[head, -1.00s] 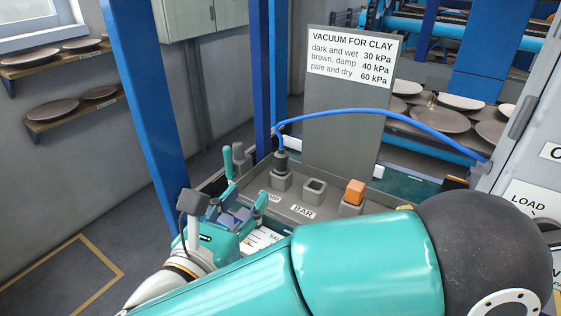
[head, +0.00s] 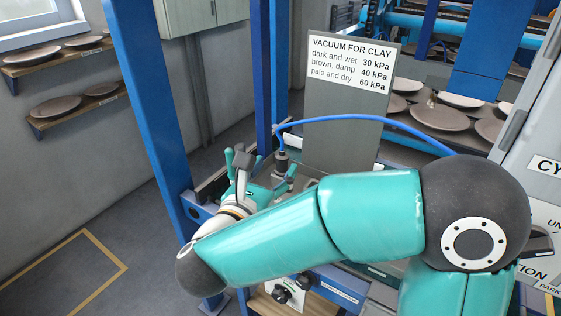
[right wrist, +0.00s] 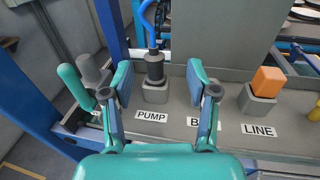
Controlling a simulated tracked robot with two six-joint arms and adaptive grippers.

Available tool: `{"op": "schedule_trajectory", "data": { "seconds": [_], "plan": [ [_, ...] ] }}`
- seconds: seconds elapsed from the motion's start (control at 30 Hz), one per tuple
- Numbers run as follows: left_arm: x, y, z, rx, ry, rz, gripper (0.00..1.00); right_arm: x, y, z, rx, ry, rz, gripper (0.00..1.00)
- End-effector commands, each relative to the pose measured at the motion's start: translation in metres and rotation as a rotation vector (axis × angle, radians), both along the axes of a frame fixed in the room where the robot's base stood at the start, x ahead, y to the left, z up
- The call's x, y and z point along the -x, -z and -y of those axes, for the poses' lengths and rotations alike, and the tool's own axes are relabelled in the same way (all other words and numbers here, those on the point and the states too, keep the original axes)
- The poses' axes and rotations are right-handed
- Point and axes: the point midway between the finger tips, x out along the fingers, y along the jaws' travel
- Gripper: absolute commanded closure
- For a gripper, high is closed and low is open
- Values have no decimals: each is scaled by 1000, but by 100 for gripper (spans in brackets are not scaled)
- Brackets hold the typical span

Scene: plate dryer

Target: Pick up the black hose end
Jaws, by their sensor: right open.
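The black hose end (head: 282,160) is a dark cylinder on a blue hose (head: 370,119). It stands upright in the grey block labelled PUMP. In the right wrist view the black hose end (right wrist: 155,66) shows beyond and between my fingers, left of the middle of the gap. My right gripper (right wrist: 160,84) is open and empty, with one finger to each side of that line of view. In the head view my right gripper (head: 272,180) is just in front of the hose end, partly hidden by my arm. No contact is visible. My left gripper is not in view.
An orange block (right wrist: 268,80) sits on the grey block labelled LINE. My right finger covers most of the middle socket. A green lever (right wrist: 75,86) and a grey one stand left of the panel. A grey sign board (head: 343,130) rises behind; a blue post (head: 150,110) stands left.

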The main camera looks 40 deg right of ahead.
Motion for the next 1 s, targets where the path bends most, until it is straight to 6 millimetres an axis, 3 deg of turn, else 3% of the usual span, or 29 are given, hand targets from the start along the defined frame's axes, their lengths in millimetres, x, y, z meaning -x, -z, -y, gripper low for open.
{"op": "schedule_trajectory", "data": {
  "seconds": [0.6, 0.9, 1.0],
  "plan": [
    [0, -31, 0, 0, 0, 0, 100, -41, 3, 50, 1, 4, -1, 41],
    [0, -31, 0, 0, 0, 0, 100, -45, 5, 55, 1, 0, -1, 41],
    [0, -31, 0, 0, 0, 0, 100, -45, 5, 55, 1, 0, -1, 55]
  ]
}}
